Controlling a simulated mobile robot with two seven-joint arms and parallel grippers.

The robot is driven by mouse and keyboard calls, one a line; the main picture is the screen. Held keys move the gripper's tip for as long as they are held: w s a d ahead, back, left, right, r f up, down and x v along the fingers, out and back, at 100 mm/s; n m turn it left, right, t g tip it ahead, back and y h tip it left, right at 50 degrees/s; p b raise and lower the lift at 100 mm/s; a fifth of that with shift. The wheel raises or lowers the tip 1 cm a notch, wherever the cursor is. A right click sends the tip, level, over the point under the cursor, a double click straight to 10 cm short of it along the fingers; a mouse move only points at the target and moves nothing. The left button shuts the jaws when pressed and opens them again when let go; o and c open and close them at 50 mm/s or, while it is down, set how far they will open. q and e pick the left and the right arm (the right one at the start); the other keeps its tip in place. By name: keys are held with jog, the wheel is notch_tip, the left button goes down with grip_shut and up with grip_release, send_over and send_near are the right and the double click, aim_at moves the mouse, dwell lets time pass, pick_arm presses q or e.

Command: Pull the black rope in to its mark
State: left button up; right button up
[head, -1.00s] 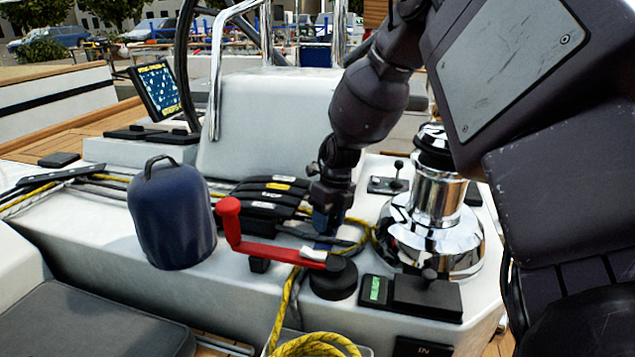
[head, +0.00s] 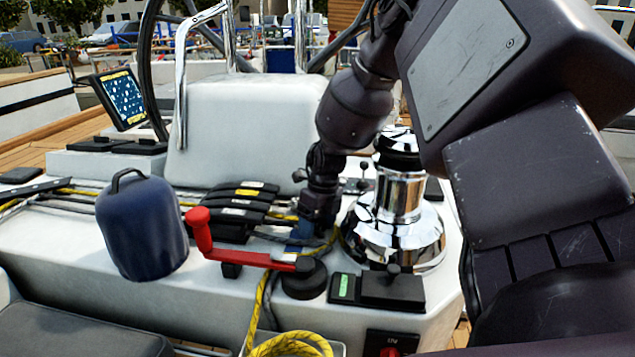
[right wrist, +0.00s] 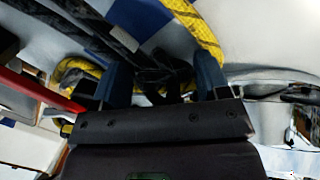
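Dark rope (right wrist: 115,32) runs down from the upper left in the right wrist view toward a dark tangle between my fingers. In the head view, dark lines lie among yellow ones beside the black rope clutches (head: 240,207). My right gripper (head: 300,238) points down between the clutches and the chrome winch (head: 400,205), low over the ropes. In the right wrist view its two blue fingers (right wrist: 162,78) stand wide apart, with dark strands between them; contact cannot be told. My left gripper is not in view.
A red-handled winch crank (head: 240,255) lies in front of the clutches. Yellow rope (head: 290,343) coils in a bin below. A black control box with a green display (head: 345,287) sits before the winch.

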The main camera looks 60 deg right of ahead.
jog(key=shift+r, duration=0.1)
jog(key=shift+r, duration=0.35)
jog(key=r, duration=0.1)
jog(key=r+p, duration=0.1)
jog(key=r, duration=0.1)
jog(key=r+p, duration=0.1)
jog(key=shift+d+r, duration=0.25)
jog(key=shift+d, duration=0.15)
jog(key=r, duration=0.2)
jog(key=r+p, duration=0.1)
jog(key=r, duration=0.1)
jog(key=shift+s+d, duration=0.25)
jog(key=shift+d, duration=0.15)
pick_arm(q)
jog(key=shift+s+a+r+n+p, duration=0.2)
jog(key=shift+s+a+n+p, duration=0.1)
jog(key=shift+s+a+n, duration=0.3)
pick_arm(e)
jog(key=shift+s+d+r, duration=0.1)
jog(key=shift+d+r, duration=0.05)
jog(key=shift+r, duration=0.5)
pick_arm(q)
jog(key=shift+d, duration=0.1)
